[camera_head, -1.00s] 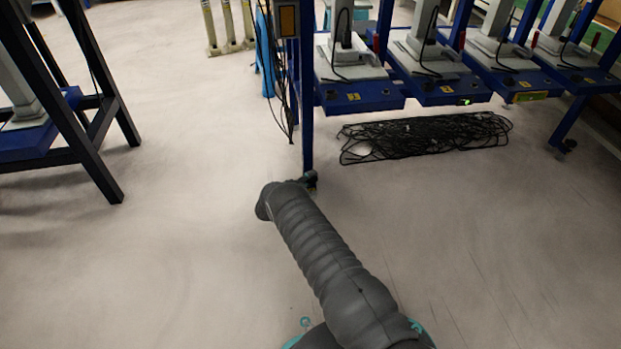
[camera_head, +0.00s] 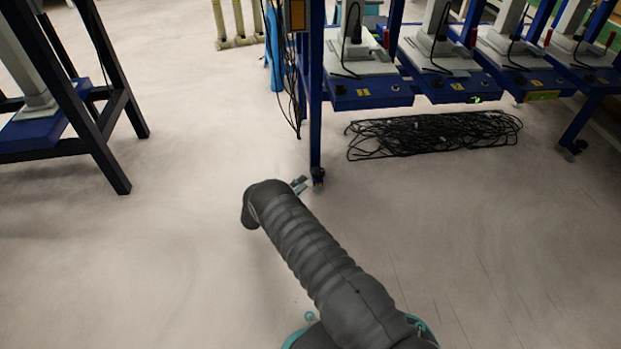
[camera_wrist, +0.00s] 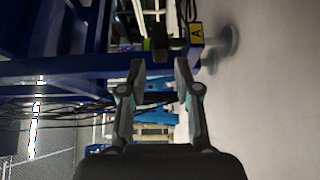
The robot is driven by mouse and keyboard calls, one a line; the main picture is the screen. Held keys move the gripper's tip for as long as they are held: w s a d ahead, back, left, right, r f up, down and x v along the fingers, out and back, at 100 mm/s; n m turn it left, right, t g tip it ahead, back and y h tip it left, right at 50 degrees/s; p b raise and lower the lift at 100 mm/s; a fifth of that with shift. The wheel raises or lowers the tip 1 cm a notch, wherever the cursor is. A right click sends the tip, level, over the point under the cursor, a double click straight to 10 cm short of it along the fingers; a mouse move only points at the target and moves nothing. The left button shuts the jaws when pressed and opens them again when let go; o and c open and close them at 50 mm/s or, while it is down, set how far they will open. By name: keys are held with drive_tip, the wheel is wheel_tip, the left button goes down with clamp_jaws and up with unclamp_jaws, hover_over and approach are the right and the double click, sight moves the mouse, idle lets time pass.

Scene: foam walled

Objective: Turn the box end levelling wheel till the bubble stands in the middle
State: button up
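My gripper (camera_wrist: 162,82) is open and empty, its two fingers apart in the wrist view. That view is turned on its side, with the floor at the right. Ahead of the fingers is a dark part (camera_wrist: 160,38) at the end of a blue post, which could be the levelling wheel; I cannot tell. Beside it are a yellow label marked A (camera_wrist: 196,34) and a round grey foot (camera_wrist: 229,41). In the head view my gripper (camera_head: 300,185) is close to the foot (camera_head: 318,178) of the blue bench frame. I cannot make out the bubble.
Blue stations (camera_head: 367,92) stand in a row on the bench at the upper right. A heap of black cable (camera_head: 430,135) lies on the floor below. Another frame with dark legs (camera_head: 105,155) stands at the left. The floor between is clear.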

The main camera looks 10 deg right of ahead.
drive_tip(key=shift+v, duration=1.45)
